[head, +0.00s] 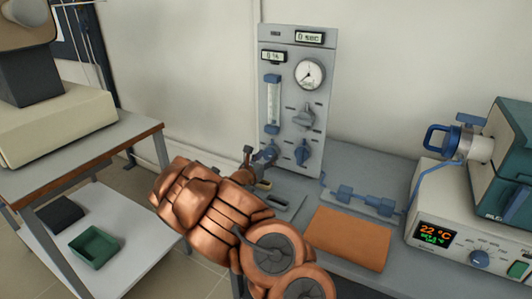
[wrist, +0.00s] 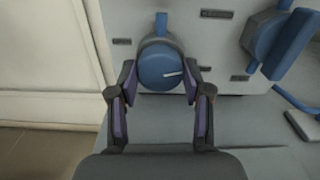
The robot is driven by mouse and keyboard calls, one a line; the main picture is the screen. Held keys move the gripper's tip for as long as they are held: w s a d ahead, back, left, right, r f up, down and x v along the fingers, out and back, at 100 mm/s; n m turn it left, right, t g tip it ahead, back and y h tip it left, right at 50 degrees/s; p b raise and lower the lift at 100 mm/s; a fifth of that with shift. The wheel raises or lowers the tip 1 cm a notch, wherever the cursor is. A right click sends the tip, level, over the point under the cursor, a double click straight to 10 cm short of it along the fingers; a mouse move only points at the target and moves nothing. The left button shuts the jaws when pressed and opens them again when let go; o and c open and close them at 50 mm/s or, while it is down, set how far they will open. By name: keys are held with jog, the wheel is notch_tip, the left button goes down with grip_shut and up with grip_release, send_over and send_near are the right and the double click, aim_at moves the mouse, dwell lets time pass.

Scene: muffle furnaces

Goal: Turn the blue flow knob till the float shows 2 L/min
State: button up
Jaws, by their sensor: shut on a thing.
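The blue flow knob (wrist: 160,62) is round with a white pointer line aimed right and slightly up in the wrist view. My gripper (wrist: 160,82) has one finger on each side of the knob and is shut on it. In the head view my gripper (head: 259,158) is at the lower left of the grey gas panel (head: 290,60), largely covering the knob. The flow tube (head: 272,103), a clear upright with blue ends, stands above the knob. Its float and scale are too small to read.
A grey selector (head: 304,117) and a blue valve handle (head: 303,152) sit right of the knob. A dial gauge (head: 310,74) is above them. An orange-brown mat (head: 347,237), blue tubing fittings (head: 365,200) and a furnace unit (head: 470,215) are on the bench to the right.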

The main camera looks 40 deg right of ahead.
jog(key=n+p, duration=0.3)
jog(key=n, duration=0.1)
jog(key=shift+r+n, duration=0.1)
jog(key=shift+n, duration=0.2)
jog(key=shift+n+p, duration=0.8)
jog(key=shift+n, duration=1.7)
jog(key=o, duration=1.2)
jog(key=shift+c, duration=0.2)
jog(key=shift+v, duration=6.05)
